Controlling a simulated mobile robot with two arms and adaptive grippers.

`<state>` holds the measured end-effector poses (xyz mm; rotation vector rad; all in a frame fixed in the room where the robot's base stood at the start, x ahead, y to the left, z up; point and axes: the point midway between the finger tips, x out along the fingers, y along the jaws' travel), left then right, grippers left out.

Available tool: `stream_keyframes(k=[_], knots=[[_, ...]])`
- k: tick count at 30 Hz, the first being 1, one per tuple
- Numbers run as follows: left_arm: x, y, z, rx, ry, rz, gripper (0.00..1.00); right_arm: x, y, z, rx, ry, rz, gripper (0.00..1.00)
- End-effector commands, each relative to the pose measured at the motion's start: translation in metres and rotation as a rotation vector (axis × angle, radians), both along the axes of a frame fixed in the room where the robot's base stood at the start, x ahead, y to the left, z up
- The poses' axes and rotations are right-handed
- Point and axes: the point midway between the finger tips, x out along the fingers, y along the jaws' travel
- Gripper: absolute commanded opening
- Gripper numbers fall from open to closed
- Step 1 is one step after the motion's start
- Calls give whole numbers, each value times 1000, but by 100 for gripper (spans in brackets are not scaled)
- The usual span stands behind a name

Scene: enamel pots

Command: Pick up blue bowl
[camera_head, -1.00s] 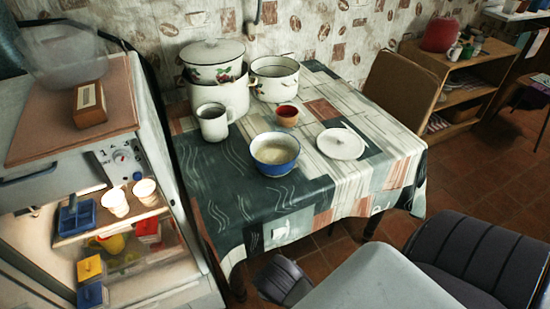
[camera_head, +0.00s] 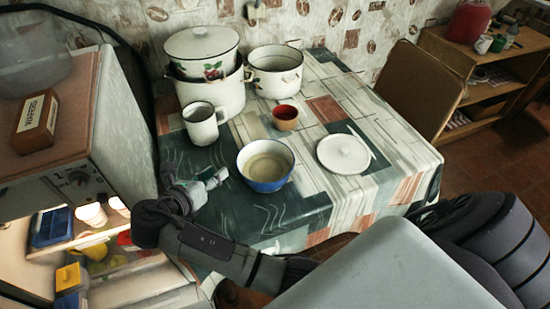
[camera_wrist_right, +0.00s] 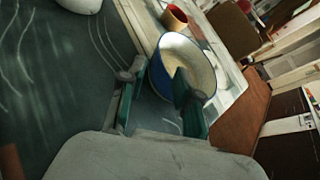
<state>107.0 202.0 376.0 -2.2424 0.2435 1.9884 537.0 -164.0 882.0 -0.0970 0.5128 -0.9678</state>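The blue bowl (camera_head: 265,166), white inside with a blue outer wall, stands upright on the table. My right gripper (camera_head: 216,178) is just left of the bowl in the head view, close to its wall. In the right wrist view the two green fingers (camera_wrist_right: 158,88) are apart with nothing held. The bowl (camera_wrist_right: 183,66) lies just ahead of them, and the right finger covers part of its near side. I cannot tell whether a finger touches it. My left gripper is in neither current view.
A white mug (camera_head: 203,124), enamel pots (camera_head: 276,71), a small red cup (camera_head: 285,118) and a white lid (camera_head: 343,154) stand around the bowl on the patterned table (camera_head: 260,212). A fridge (camera_head: 118,130) is on the left and a chair (camera_head: 418,86) on the right.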

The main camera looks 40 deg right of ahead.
Motion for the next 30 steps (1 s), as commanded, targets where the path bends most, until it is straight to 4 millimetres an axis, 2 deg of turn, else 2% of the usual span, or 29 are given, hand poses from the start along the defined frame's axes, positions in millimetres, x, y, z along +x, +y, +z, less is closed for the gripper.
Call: stream_keyframes(k=[2, 9, 11, 16, 21, 27, 30], knots=[[-1, 0, 0, 0, 2, -1, 100, 6, -10, -4, -6, 3, -1, 33], [-34, 48, -2, 61, 52, -4, 100, 27, -49, -22, -2, 2, -1, 33], [-38, 53, -3, 68, 59, -3, 100, 31, -56, -26, -1, 2, -2, 33], [-33, 41, -3, 52, 51, 0, 100, 37, -66, -31, 2, 0, -1, 33], [-15, 21, -1, 27, 22, -3, 100, 46, -82, -37, 1, 1, -2, 33], [-11, 23, 0, 29, 15, -6, 100, 59, -103, -48, 1, 1, -1, 33], [-13, 26, -1, 33, 19, -7, 100, 61, -107, -49, 4, 1, 0, 33]])
